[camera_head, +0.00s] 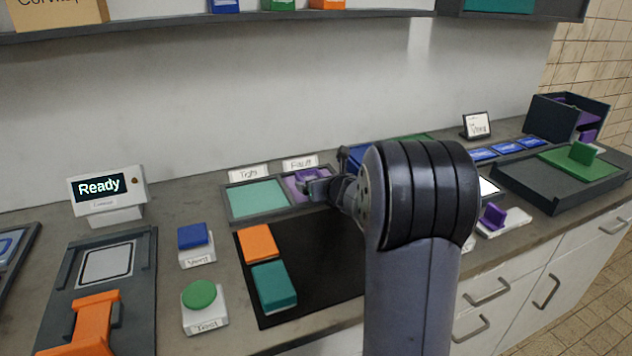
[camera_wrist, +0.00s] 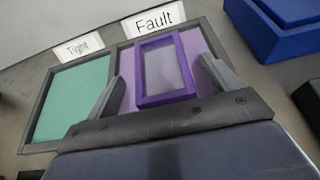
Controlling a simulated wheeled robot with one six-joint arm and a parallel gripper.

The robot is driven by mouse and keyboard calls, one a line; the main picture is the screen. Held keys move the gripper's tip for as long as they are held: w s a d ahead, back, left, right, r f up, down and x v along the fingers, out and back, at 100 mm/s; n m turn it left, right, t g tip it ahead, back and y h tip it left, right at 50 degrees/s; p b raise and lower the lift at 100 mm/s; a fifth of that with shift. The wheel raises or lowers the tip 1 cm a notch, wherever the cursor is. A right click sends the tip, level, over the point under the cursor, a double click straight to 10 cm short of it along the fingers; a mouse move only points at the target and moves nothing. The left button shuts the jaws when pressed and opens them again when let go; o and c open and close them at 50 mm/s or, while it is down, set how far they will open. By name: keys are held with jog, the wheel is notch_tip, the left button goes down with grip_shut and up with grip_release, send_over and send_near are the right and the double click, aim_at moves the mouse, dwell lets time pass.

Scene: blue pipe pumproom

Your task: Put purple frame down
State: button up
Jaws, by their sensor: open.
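The purple frame (camera_wrist: 166,70) is a rectangular frame with a grey middle. It lies in the light purple compartment (camera_wrist: 197,46) under the "Fault" label in the wrist view. In the head view the purple frame (camera_head: 308,175) is partly hidden by my gripper. My gripper (camera_wrist: 160,82) is open, with one finger on each side of the frame and a visible gap to it. It also shows in the head view (camera_head: 318,186), over the right compartment of the tray. The lower edge of the frame is close to my gripper's palm edge.
The tray's left compartment, under "Tight", has an empty green floor (camera_wrist: 72,103). A blue box (camera_wrist: 285,25) stands just right of the tray. A black mat (camera_head: 325,250) in front holds an orange block (camera_head: 257,243) and a teal block (camera_head: 273,286). Blue (camera_head: 192,236) and green (camera_head: 199,294) buttons stand left.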

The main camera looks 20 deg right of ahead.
jog(key=p+v, duration=0.1)
jog(key=v, duration=0.8)
jog(key=shift+s, duration=0.15)
